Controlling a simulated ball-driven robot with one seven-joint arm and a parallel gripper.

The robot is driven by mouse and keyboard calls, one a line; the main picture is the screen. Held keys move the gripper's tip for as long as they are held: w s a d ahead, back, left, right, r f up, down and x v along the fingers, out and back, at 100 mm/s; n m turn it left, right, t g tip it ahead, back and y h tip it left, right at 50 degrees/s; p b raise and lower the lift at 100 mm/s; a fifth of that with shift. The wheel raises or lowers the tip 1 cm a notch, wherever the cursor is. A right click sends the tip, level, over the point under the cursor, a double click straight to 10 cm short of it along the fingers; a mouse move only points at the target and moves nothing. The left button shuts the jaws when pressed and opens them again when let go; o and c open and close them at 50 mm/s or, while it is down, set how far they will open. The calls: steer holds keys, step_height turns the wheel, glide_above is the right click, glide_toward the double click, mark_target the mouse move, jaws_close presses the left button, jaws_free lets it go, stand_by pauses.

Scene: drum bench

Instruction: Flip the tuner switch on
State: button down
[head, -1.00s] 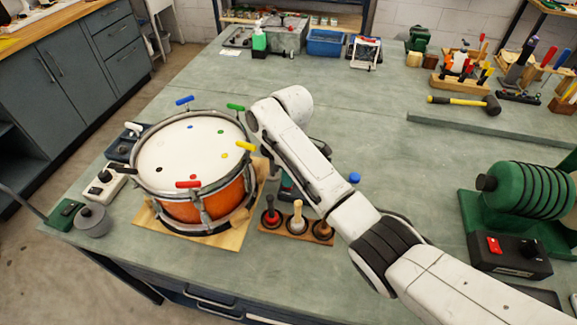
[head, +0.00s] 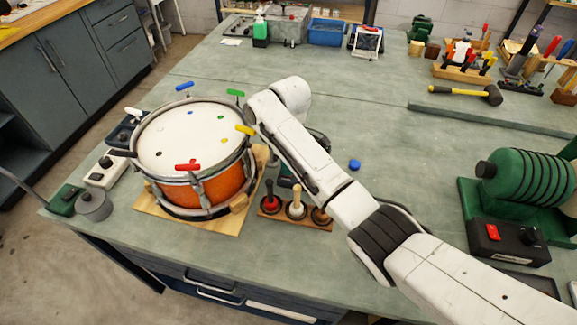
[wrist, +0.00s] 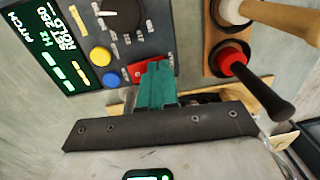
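The tuner (wrist: 95,45) is a dark box in the wrist view. It has a lit green display (wrist: 45,45), a black knob (wrist: 122,12), and yellow and blue buttons. Its red switch (wrist: 138,72) sits at the lower edge of the panel, partly covered by my fingertips. My gripper (wrist: 156,80) has teal fingers that look closed together, with nothing between them. The fingertips are right at the switch; I cannot tell whether they touch it. The switch's position is unclear. In the head view my arm hides my gripper and most of the tuner (head: 319,141).
A wooden holder (wrist: 214,35) with mallet-like tools, one red-collared (wrist: 232,63), stands close beside the tuner. The orange drum (head: 200,190) with coloured keys is to the left. A blue cap (head: 354,164) lies right of the arm. The bench middle (head: 390,140) is clear.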

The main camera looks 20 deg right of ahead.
steer(key=shift+w+d+r+b, duration=0.2)
steer(key=shift+w+d+b, duration=0.15)
steer(key=shift+w, duration=0.3)
steer(key=shift+r, duration=0.1)
step_height(320, 180, up, 14)
steer(key=s+p, duration=0.1)
steer(key=p, duration=0.7)
steer(key=shift+s+a, duration=0.2)
steer(key=shift+a, duration=0.2)
steer(key=shift+f, duration=0.2)
